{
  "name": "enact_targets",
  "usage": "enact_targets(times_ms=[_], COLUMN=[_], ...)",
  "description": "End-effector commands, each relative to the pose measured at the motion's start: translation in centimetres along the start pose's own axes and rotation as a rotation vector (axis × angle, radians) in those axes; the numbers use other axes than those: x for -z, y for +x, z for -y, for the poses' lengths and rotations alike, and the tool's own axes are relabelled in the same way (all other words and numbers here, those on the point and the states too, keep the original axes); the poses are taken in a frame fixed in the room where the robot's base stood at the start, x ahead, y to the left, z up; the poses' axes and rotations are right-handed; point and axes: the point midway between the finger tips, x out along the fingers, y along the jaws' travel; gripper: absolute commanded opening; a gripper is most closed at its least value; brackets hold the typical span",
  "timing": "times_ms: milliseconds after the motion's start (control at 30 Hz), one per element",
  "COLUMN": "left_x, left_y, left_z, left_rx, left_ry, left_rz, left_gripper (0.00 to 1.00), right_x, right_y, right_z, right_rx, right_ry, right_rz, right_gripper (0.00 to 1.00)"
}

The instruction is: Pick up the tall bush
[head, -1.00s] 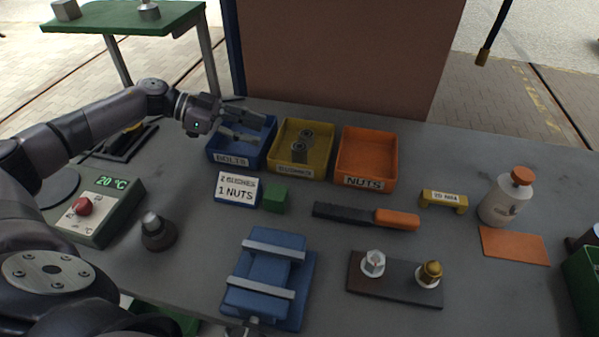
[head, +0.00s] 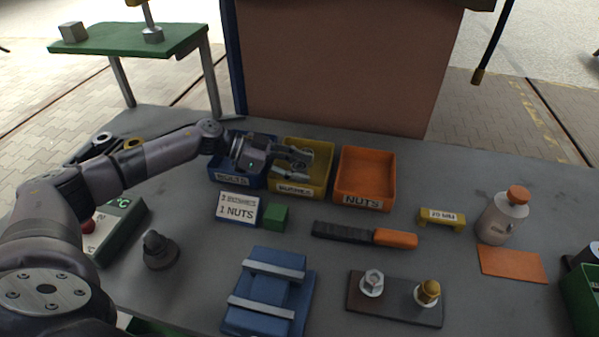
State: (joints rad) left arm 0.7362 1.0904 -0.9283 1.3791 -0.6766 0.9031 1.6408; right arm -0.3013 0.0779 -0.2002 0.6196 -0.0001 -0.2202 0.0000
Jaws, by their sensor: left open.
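The yellow bin (head: 323,151), its front label partly readable, stands between the blue and orange bins. My left gripper (head: 307,166) reaches in from the left over this bin. Its fingers are spread, with no bush clearly held between them. The bushes in the bin are largely covered by the fingers, so I cannot make out the tall bush or tell whether a finger touches it. My right gripper is not in view.
The blue bolts bin (head: 226,178) is left, partly under my arm; the orange nuts bin (head: 364,203) is right. A card (head: 238,209), green block (head: 275,217), file (head: 365,235) and blue vise (head: 270,290) are in front. A brown wall (head: 340,70) stands behind.

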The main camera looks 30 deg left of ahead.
Motion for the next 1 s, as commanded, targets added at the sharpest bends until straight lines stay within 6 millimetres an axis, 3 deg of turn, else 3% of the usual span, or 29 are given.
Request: enact_targets(times_ms=[267, 900, 1000], left_x=[-0.04, -0.04, -0.04], left_y=[0.33, 0.29, 0.29], left_z=[0.02, 0.03, 0.03], left_rx=[0.001, 0.001, 0.001], left_ry=[0.001, 0.0, 0.0], left_rz=[0.001, 0.001, 0.001], left_gripper=[0.43, 0.0, 0.0], right_x=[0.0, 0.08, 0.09], right_y=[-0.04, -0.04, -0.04], right_z=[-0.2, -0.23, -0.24], right_rx=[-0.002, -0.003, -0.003], right_ry=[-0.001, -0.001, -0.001], right_rz=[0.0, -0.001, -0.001], right_gripper=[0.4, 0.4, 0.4])
